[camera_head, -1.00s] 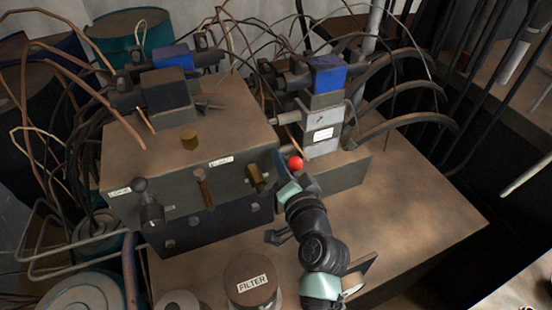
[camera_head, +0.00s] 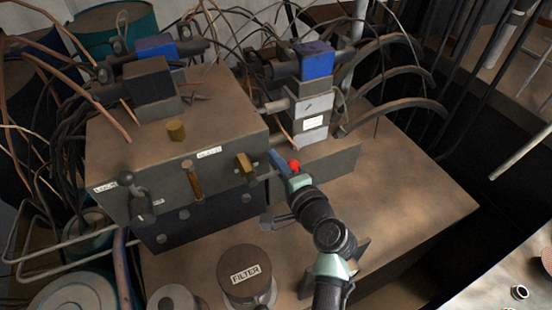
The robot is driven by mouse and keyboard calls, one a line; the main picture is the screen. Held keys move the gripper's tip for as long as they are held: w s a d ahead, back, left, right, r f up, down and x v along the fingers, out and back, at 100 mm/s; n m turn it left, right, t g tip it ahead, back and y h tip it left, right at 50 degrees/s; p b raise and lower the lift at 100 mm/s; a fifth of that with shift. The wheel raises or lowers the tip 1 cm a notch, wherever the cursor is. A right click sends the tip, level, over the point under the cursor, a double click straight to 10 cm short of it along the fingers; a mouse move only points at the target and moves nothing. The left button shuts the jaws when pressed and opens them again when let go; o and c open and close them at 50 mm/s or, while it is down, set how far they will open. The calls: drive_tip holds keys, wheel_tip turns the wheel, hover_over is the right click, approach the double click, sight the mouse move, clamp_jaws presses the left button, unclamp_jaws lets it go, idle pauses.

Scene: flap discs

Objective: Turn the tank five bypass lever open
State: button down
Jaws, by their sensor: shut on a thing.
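A lever with a red ball knob (camera_head: 295,165) shows at the right end of a brown valve block (camera_head: 225,128). I take it for the bypass lever; no tank number is readable. My gripper (camera_head: 283,165) is at this lever, with a narrow blue piece beside the red knob, and its jaws are shut on it. The fingertips and the lever's shaft are mostly hidden by the wrist. A brass-coloured fitting (camera_head: 246,167) sits on the block's front just left of the gripper.
A round cap labelled FILTER (camera_head: 244,292) stands in front. A second valve stack with a blue top (camera_head: 314,60) stands behind the gripper. A dark ball-ended lever (camera_head: 138,191) is on the block's left front. Hoses and cables crowd the back. The brown bench top (camera_head: 410,195) is clear at right.

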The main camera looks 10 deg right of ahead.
drive_tip(key=shift+f, duration=0.1)
idle(0.4)
drive_tip(key=c, duration=0.9)
unclamp_jaws()
drive_tip(key=b+v, duration=0.1)
drive_tip(key=v, duration=1.2)
drive_tip(key=shift+d+b, duration=0.1)
drive_tip(key=shift+b, duration=0.2)
